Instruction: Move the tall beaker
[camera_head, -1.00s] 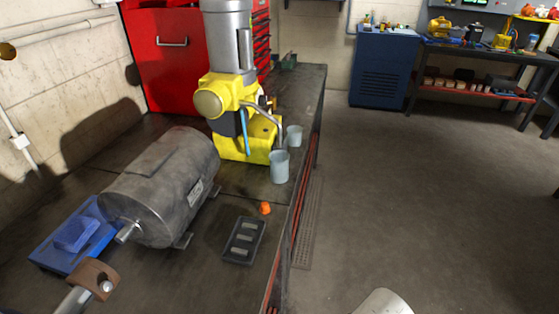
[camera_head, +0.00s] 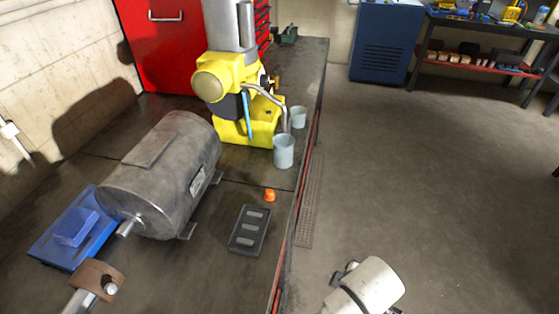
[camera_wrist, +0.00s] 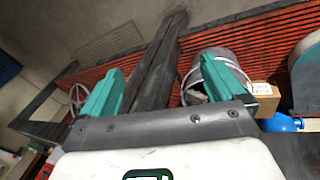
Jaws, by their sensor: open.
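Two pale grey-blue beakers stand upright on the dark workbench (camera_head: 215,262), near its right edge in the head view. The larger, taller-looking beaker (camera_head: 284,152) is nearer, in front of the yellow machine. The smaller beaker (camera_head: 298,118) is just behind it. My gripper (camera_wrist: 162,68) shows in the wrist view with its two teal fingers wide apart and nothing held between them. In the head view only a white part of my arm shows at the bottom, right of the bench and well away from the beakers. Neither beaker can be made out in the wrist view.
A yellow machine (camera_head: 250,130), grey motor (camera_head: 165,175), black tray (camera_head: 250,230) and orange cap (camera_head: 269,195) are on the bench. The wrist view shows a metal bucket (camera_wrist: 225,62) behind the right finger, over red slats. Open floor lies right of the bench.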

